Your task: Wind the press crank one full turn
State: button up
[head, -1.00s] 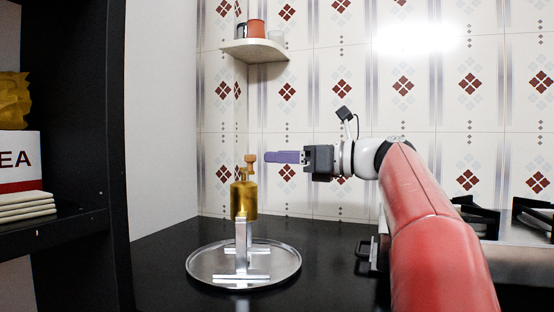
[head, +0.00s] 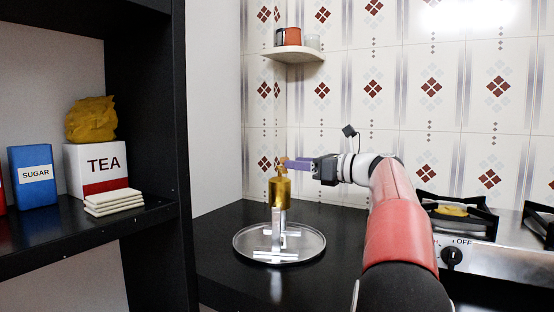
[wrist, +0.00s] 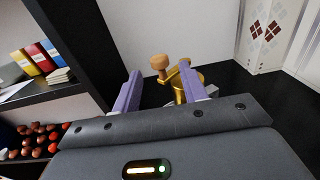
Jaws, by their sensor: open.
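The brass press (head: 280,191) stands upright on a metal stand in a round silver tray (head: 241,249). Its crank has a brass arm (wrist: 179,72) and a wooden knob (wrist: 159,62), which also shows in the head view (head: 283,160). My gripper (head: 289,164) is at the height of the knob, coming in from the right. In the wrist view my gripper's purple fingers (wrist: 160,72) are spread apart. The knob appears in the gap between them, near the tips, with the crank arm by the right finger. Contact cannot be told.
A stove (head: 490,255) with black grates stands at the right. A dark shelf unit (head: 150,130) at the left holds a tea box (head: 97,168), a sugar box (head: 34,177) and stacked white tiles (head: 113,202). A corner shelf (head: 293,55) hangs above. The black counter beside the tray is clear.

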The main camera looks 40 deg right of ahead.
jog(key=x, duration=0.5)
jog(key=shift+d, duration=0.1)
grip_shut()
jog(key=shift+h, duration=0.3)
